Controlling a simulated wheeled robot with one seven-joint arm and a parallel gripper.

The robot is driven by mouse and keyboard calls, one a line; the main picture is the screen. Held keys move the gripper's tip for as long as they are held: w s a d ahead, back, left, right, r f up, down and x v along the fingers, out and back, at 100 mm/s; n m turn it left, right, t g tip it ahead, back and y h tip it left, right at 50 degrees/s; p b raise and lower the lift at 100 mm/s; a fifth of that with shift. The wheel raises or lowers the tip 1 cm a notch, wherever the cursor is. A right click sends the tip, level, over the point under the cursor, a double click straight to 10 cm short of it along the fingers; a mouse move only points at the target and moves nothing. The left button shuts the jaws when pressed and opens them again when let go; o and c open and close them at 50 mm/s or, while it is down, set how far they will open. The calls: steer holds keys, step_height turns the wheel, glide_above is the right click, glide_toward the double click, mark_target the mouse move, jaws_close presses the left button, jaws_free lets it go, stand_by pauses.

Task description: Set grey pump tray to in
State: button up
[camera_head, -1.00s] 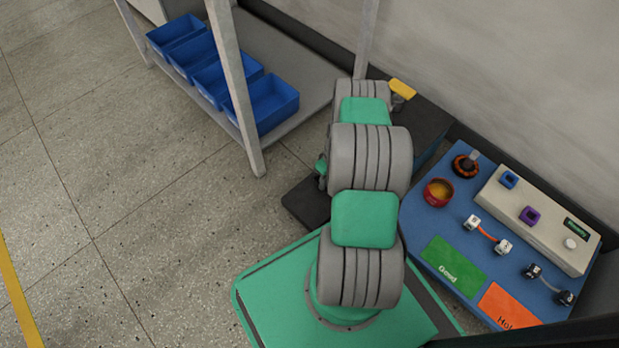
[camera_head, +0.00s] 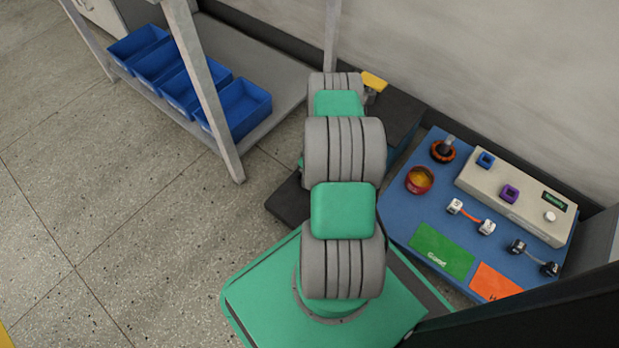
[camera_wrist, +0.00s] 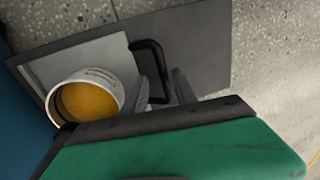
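A dark grey slab (camera_wrist: 200,50), which looks like the pump tray, fills the upper part of the wrist view. A black bent handle (camera_wrist: 152,62) stands on it. A white round part with an amber top (camera_wrist: 88,102) sits at the left on a lighter grey panel. My gripper (camera_wrist: 164,92) has its two grey fingers apart, one on each side of the handle's lower end; I cannot tell whether they touch it. In the head view a dark slab (camera_head: 285,204) sticks out left of my arm, low beside a dark box (camera_head: 400,115). My gripper is hidden there.
A blue bench (camera_head: 400,222) at the right carries a beige panel (camera_head: 525,205), a red cup (camera_head: 419,180), small parts, and green and orange mats. A shelf (camera_head: 265,75) with several blue bins (camera_head: 240,108) stands at the upper left. The floor at the left is clear.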

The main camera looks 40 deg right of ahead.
steer(key=p+v, duration=0.3)
steer(key=v, duration=0.5)
